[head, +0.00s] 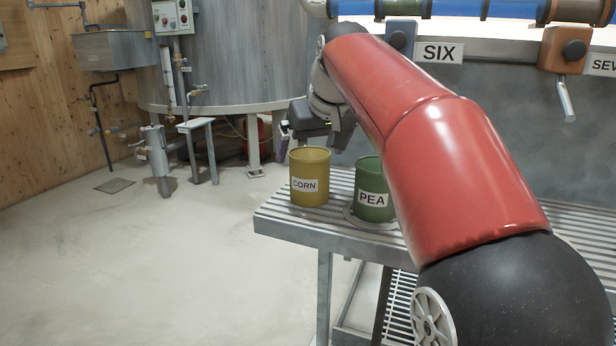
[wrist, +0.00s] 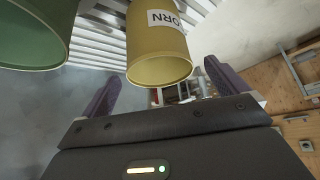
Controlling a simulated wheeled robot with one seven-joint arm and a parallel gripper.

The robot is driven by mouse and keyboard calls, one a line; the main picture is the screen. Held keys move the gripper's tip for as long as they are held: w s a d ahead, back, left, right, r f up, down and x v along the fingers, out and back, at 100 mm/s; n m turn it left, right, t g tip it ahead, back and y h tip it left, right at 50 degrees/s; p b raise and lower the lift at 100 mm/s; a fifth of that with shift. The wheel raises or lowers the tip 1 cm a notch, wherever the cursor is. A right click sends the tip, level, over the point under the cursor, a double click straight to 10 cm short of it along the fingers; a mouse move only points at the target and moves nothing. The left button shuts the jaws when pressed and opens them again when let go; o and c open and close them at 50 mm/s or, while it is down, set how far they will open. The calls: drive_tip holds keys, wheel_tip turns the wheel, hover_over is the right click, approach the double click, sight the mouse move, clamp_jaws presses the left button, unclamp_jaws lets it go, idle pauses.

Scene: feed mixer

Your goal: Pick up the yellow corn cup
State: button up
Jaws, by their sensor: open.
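The yellow corn cup (head: 310,190), labelled CORN, stands upright near the left end of the slatted metal table. My gripper (head: 310,136) is above and behind it, partly hidden by my red arm. In the wrist view the corn cup (wrist: 158,45) appears upside down, with its open rim toward my gripper (wrist: 160,88). The two purple fingers are spread wide, one on each side of the cup's rim in the picture. Nothing is held between them. I cannot tell how far the fingertips are from the cup.
A green cup (head: 372,200) labelled PEA stands close to the right of the corn cup, on a round base. The slatted table (head: 290,232) has its left edge just beside the corn cup. A large grey tank (head: 235,60) stands behind; open floor lies left.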

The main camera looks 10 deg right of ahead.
sight(310, 153)
drive_tip(key=x, duration=0.4)
drive_tip(key=shift+w+f, duration=0.1)
drive_tip(key=shift+f, duration=0.1)
drive_tip(key=shift+c, duration=0.4)
drive_tip(key=c, duration=1)
drive_tip(key=shift+r, duration=0.2)
